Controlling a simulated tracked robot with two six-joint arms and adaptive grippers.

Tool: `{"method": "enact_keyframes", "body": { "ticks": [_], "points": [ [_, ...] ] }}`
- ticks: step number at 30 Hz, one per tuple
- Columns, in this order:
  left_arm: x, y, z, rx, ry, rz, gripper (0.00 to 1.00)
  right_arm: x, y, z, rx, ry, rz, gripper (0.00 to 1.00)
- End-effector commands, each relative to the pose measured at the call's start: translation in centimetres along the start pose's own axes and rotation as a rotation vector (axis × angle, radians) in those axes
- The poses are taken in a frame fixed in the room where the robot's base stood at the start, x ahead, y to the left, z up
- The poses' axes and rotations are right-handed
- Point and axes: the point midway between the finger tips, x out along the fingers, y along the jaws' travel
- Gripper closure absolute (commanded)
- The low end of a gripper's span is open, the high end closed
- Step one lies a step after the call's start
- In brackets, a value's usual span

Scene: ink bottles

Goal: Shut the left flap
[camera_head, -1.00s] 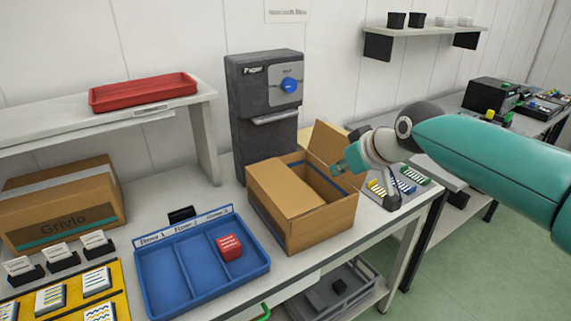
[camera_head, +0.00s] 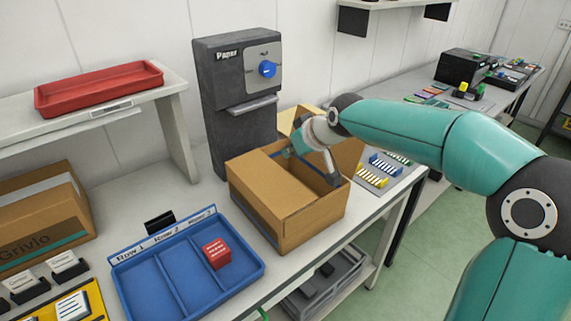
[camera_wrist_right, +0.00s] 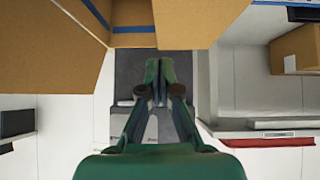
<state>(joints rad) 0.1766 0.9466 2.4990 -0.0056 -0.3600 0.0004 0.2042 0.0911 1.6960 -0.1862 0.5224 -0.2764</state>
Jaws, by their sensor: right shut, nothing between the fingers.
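The open cardboard box (camera_head: 310,222) stands on the worktable in the head view. Its left flap (camera_head: 266,178) leans inward across the left part of the opening. Another flap (camera_head: 350,154) stands up at the right, and the inside is partly visible. My right gripper (camera_head: 289,151) is over the far part of the box, close to the left flap; I cannot tell whether it touches. Its fingers are together and empty in the right wrist view (camera_wrist_right: 160,68), with cardboard above them in that picture. My left gripper is not in view.
A dark paper dispenser (camera_head: 235,95) stands behind the box. A blue divided tray (camera_head: 140,285) with a red block (camera_head: 217,253) is at the box's left. A red tray (camera_head: 98,87) lies on the raised shelf. Small coloured racks (camera_head: 372,176) lie right of the box.

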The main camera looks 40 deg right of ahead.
Motion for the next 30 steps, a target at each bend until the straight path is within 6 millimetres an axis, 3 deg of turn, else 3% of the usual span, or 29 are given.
{"method": "enact_keyframes", "body": {
  "ticks": [4,9,25,30],
  "points": [
    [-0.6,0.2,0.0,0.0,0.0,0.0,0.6,3.1,-0.1,0.0,-0.001,-0.004,-0.003,1.0],
    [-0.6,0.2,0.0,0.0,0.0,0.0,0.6,4.8,-0.1,1.8,-0.001,-0.003,-0.003,1.0],
    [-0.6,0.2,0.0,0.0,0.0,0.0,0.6,5.7,-0.2,2.8,-0.002,0.001,-0.004,1.0],
    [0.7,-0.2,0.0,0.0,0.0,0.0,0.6,6.5,-0.1,3.5,-0.002,0.002,-0.003,1.0]
  ]
}}
